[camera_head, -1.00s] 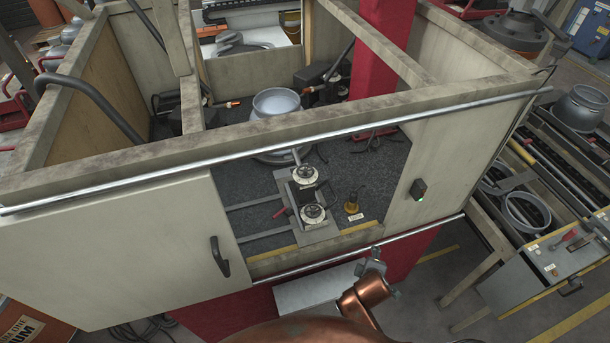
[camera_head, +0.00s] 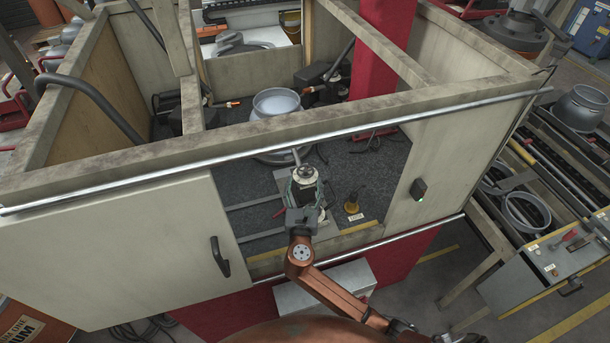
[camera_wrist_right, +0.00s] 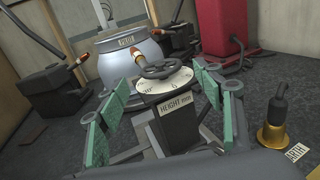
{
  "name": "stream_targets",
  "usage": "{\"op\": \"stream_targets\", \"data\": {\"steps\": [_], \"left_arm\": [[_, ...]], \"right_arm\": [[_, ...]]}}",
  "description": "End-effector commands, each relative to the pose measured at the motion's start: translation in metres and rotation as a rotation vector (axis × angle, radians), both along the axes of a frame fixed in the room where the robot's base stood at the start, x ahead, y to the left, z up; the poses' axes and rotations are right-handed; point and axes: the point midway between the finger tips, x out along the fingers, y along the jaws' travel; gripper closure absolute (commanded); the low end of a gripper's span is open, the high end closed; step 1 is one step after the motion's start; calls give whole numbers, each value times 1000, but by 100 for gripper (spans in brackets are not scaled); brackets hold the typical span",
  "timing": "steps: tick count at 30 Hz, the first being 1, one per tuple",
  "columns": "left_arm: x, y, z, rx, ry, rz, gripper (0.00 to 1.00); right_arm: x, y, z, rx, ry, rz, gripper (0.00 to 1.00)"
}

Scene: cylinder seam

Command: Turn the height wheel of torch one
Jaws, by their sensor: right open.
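The height wheel (camera_wrist_right: 165,69) is a dark handwheel on a white dial. It tops a dark post with a plate reading "HEIGHT mm" (camera_wrist_right: 176,105). In the head view a round dial (camera_head: 305,173) shows just beyond my right gripper (camera_head: 305,188). The nearer dial of the same fixture is hidden by the gripper and wrist. In the right wrist view the gripper (camera_wrist_right: 157,92) is open, its green-padded fingers on either side of the post, with gaps to it. I see no grip on the wheel. My left gripper is not in view.
A grey vessel (camera_wrist_right: 130,62) with copper-tipped torches stands behind the wheel. The pale front rail (camera_head: 375,128) and door panels frame the opening my arm reaches into.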

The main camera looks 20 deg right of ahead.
Motion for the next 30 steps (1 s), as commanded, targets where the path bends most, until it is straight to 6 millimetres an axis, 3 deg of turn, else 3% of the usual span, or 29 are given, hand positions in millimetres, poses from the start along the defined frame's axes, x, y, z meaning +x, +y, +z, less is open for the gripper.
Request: {"op": "stream_targets", "data": {"steps": [9,19,30], "left_arm": [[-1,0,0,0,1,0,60],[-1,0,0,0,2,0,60],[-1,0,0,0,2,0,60]], "right_arm": [[36,-13,0,3,1,-1,39],[39,-15,-1,4,2,-2,39],[39,-15,-1,5,2,-2,64]]}}
